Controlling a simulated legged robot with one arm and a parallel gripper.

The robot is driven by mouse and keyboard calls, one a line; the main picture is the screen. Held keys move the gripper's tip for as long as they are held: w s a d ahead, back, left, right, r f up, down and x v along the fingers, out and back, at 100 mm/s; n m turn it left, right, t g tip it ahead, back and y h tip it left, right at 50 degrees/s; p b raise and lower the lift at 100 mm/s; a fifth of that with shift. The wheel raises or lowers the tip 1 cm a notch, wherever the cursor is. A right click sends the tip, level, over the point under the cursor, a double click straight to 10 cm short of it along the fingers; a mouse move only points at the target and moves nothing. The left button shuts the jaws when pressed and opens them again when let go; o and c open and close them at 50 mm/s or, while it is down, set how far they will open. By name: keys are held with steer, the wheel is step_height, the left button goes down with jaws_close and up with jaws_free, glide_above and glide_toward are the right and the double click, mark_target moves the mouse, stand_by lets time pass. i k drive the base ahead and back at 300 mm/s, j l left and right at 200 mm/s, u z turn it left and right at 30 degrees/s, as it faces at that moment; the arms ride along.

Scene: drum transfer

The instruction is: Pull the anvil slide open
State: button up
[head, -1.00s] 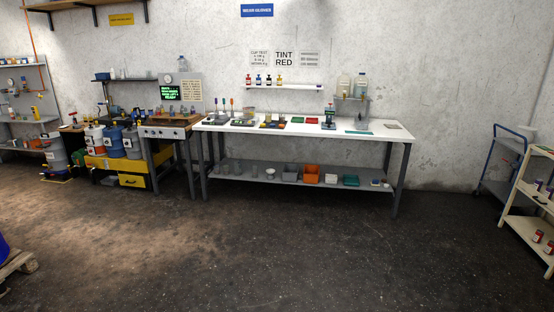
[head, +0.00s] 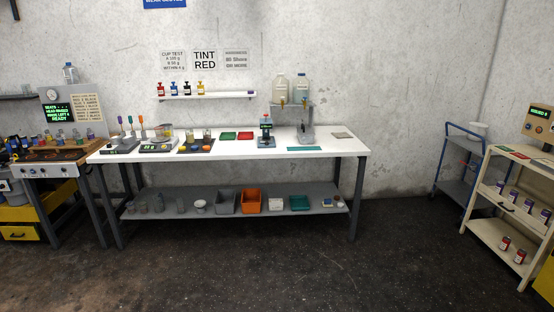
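A small upright blue-grey device (head: 265,132) with a lit display stands on the white workbench (head: 225,148), right of its middle. It may carry the anvil slide, but it is too small here to make out a slide or whether it is open. My gripper is not in view.
The bench's lower shelf (head: 165,212) holds several bins, including an orange bin (head: 250,202). A blue cart (head: 452,172) and a cream shelf rack (head: 495,215) stand at the right. A control table (head: 45,172) stands left. The dark floor before the bench is clear.

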mark_target(265, 140)
steer(key=i, duration=1.2)
steer(key=i+u, duration=0.1)
steer(key=i, duration=1.1)
steer(key=i+l, duration=0.2)
steer(key=i, duration=1)
steer(key=i+l+u, duration=0.1)
steer(key=i+u, duration=0.2)
steer(key=i, duration=0.2)
steer(key=i+l+u, duration=0.35)
steer(key=i, duration=0.15)
steer(key=j, duration=0.1)
